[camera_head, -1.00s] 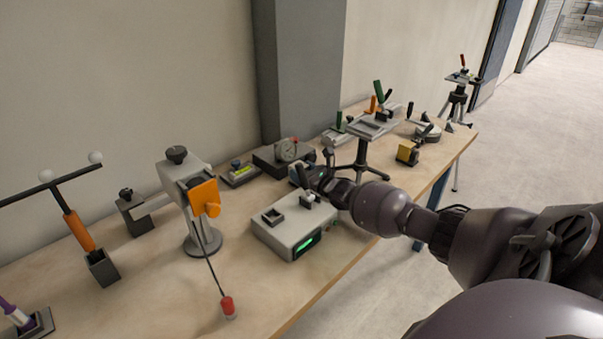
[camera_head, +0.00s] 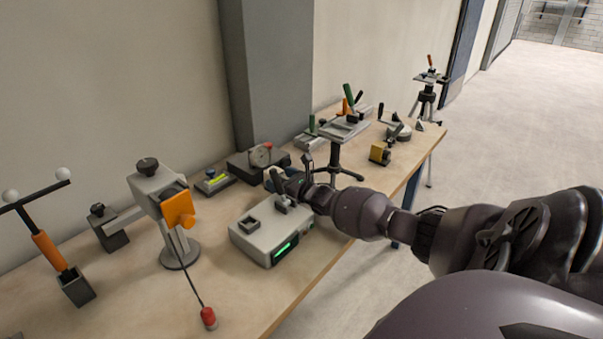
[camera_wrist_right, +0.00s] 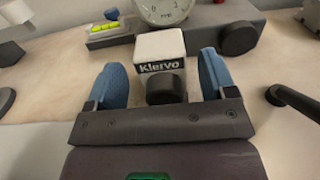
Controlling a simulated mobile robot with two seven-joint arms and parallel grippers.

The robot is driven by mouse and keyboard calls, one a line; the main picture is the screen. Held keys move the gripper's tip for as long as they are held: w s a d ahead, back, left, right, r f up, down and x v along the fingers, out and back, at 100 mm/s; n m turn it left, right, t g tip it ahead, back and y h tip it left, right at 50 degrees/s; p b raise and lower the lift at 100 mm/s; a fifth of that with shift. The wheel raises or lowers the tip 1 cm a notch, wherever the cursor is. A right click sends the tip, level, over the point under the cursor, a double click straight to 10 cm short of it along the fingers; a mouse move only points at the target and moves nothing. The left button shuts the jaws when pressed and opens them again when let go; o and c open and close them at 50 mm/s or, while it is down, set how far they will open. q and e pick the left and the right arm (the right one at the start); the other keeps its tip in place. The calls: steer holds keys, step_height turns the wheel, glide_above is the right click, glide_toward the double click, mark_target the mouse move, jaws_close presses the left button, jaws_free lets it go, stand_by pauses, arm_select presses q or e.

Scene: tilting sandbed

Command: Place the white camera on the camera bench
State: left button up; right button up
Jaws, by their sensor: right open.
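In the right wrist view, the white camera (camera_wrist_right: 160,48) is a small white block marked "Klervo" with a black round lens (camera_wrist_right: 166,89) facing my gripper. My right gripper (camera_wrist_right: 169,82) is open, with one blue finger on each side of the camera and gaps to both sides. In the head view my right gripper (camera_head: 281,183) is low over the table behind the grey box, and the camera is mostly hidden there. I cannot tell which fixture is the camera bench; a raised plate on a stand (camera_head: 344,129) is to the right. My left gripper is out of view.
A grey box with a green display (camera_head: 268,242) stands in front of my right gripper. A dial gauge (camera_head: 260,157) on a dark base is just behind.

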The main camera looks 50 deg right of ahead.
steer(key=s, duration=0.3)
steer(key=s+p, duration=0.1)
steer(key=s, duration=0.2)
steer(key=s+d+p, duration=0.1)
steer(key=s, duration=0.3)
steer(key=shift+r, duration=0.1)
stand_by(0.4)
